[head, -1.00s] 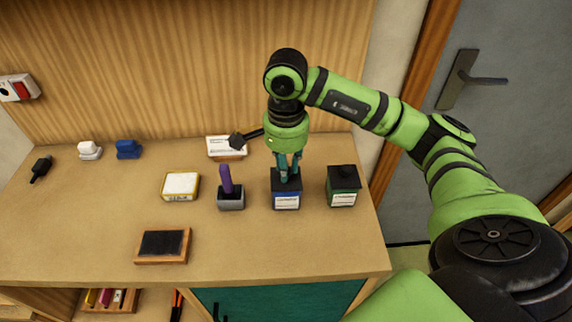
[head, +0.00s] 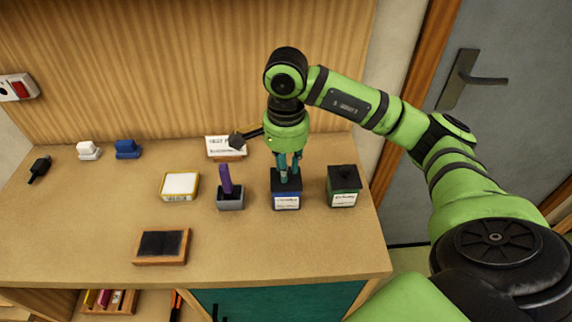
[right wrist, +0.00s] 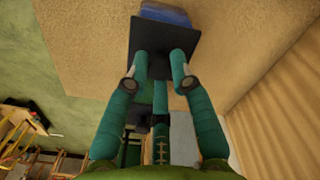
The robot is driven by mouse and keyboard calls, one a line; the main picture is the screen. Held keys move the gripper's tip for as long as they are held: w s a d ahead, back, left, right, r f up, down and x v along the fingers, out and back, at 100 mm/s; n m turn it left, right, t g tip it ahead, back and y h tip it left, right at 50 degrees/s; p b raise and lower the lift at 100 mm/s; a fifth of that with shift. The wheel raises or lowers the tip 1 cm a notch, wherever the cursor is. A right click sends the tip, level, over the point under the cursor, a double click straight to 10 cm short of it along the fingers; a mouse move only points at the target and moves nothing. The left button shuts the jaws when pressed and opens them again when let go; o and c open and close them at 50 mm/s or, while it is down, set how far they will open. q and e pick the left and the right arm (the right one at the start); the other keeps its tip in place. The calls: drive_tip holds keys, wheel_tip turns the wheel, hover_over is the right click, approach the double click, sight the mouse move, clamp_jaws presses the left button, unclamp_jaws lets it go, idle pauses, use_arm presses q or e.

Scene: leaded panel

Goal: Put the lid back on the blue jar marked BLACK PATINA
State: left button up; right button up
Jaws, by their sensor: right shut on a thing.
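The blue jar (head: 286,201) with a white label stands near the right end of the bench; the label's words are too small to read. A black square lid (head: 275,182) is at the jar's mouth. My right gripper (head: 289,178) points down and is shut on the lid's top. In the right wrist view the lid (right wrist: 150,38) is at the fingertips of my gripper (right wrist: 161,75), with blue of the jar (right wrist: 166,14) showing past its edge. I cannot tell whether the lid is fully seated. My left gripper is not in view.
A green jar (head: 343,198) with a black lid stands close on the right. A grey holder (head: 230,203) with a purple tool stands close on the left. A white card (head: 226,143) is behind, and a yellow-edged block (head: 180,198) lies farther left. The front of the bench is mostly clear.

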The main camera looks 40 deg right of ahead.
drive_tip(key=o, duration=1)
drive_tip(key=o, duration=0.5)
drive_tip(key=shift+r, duration=0.15)
drive_tip(key=shift+r+p, duration=2)
drive_tip(key=shift+r, duration=1.4)
clamp_jaws()
